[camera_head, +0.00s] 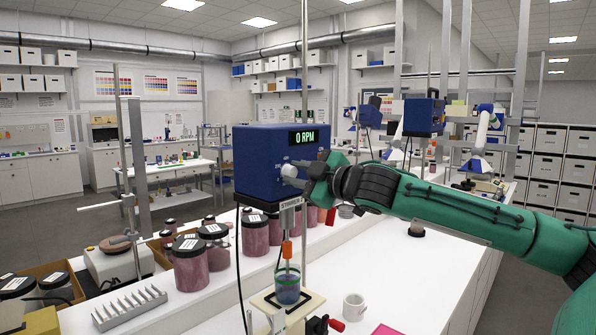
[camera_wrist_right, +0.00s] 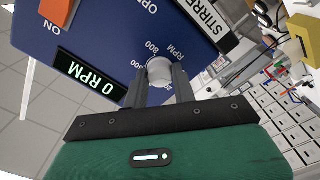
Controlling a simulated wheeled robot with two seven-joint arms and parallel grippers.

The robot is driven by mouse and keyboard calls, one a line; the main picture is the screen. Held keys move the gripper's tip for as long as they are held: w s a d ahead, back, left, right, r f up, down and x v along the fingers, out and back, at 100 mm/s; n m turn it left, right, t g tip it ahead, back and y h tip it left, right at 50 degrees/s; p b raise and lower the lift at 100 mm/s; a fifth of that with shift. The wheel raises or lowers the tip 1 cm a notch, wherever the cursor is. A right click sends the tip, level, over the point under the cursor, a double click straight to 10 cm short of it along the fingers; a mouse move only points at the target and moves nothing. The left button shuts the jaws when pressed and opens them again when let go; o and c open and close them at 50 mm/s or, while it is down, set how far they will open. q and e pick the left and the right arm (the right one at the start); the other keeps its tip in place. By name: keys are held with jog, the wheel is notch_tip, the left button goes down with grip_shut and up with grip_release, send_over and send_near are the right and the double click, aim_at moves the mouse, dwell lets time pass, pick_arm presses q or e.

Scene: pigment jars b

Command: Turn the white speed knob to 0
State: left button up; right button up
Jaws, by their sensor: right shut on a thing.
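The blue stirrer box (camera_head: 258,165) stands on a stand above the white bench, and its green display (camera_head: 304,137) reads 0 RPM. The same display reads 0 RPM in the right wrist view (camera_wrist_right: 90,78). The white speed knob (camera_head: 289,171) is on the box's front below the display. In the right wrist view the knob (camera_wrist_right: 159,70) sits between my two fingertips, with RPM scale numbers printed around it. My right gripper (camera_head: 298,174) is shut on the knob; its fingers hide part of it and any pointer mark. My left gripper is not in view.
Below the box, a beaker of blue liquid (camera_head: 288,289) stands on a small plate. Lidded pigment jars (camera_head: 190,265) crowd the bench to the left. The bench to the right is mostly clear.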

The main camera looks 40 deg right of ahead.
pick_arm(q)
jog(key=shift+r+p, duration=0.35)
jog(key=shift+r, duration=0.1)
pick_arm(e)
jog(key=shift+n, duration=1.2)
jog(key=o, duration=1)
jog(key=shift+s+f+b, duration=0.15)
jog(key=shift+s+b, duration=0.5)
jog(key=shift+b, duration=0.05)
pick_arm(q)
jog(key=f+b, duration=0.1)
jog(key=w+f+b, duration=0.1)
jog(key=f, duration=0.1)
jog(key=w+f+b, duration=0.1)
jog(key=b, duration=0.1)
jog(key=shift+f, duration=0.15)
pick_arm(e)
jog(key=s+d, duration=0.1)
jog(key=s, duration=1.1)
jog(key=shift+s, duration=0.2)
